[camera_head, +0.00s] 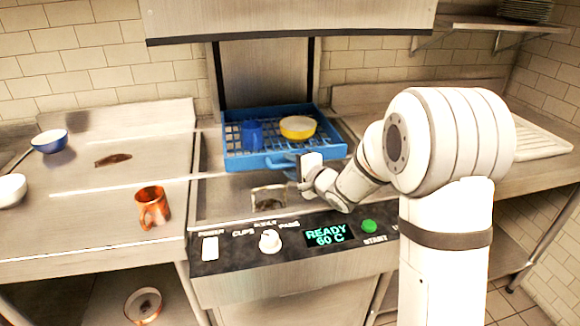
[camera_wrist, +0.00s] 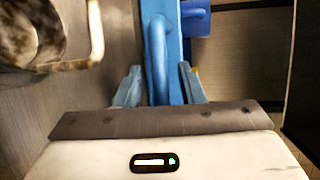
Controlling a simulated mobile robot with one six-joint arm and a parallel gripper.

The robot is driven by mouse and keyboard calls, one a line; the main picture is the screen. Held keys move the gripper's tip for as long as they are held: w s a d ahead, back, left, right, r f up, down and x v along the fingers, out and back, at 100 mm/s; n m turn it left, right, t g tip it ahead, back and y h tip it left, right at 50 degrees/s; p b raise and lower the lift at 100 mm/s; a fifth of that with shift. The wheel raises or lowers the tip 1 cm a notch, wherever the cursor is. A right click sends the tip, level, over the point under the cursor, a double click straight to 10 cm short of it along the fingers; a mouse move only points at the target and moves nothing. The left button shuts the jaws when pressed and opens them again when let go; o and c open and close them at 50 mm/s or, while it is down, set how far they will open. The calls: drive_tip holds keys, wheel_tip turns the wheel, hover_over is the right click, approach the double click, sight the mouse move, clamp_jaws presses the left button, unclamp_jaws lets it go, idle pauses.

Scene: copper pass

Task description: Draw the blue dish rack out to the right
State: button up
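The blue dish rack (camera_head: 248,162) sits in the dishwasher bay under the raised hood. It holds a blue cup (camera_head: 252,134) and a yellow bowl (camera_head: 298,127). My gripper (camera_head: 298,172) is at the rack's front side, by its blue handle (camera_head: 280,161). In the wrist view the handle (camera_wrist: 157,60) lies between my two fingers (camera_wrist: 160,85). The fingers are apart, one on each side of the handle, and a gap shows at the right finger. My wrist hides part of the rack's front right.
A control panel (camera_head: 285,240) runs along the front below the bay. A glass-like container (camera_head: 268,198) stands just behind it; the raised hood (camera_head: 290,18) hangs above. A copper mug (camera_head: 152,207) and bowls are on the left counter. A ribbed white board (camera_head: 535,138) lies on the right counter.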

drive_tip(key=shift+w, duration=0.1)
drive_tip(key=shift+c, duration=0.6)
clamp_jaws()
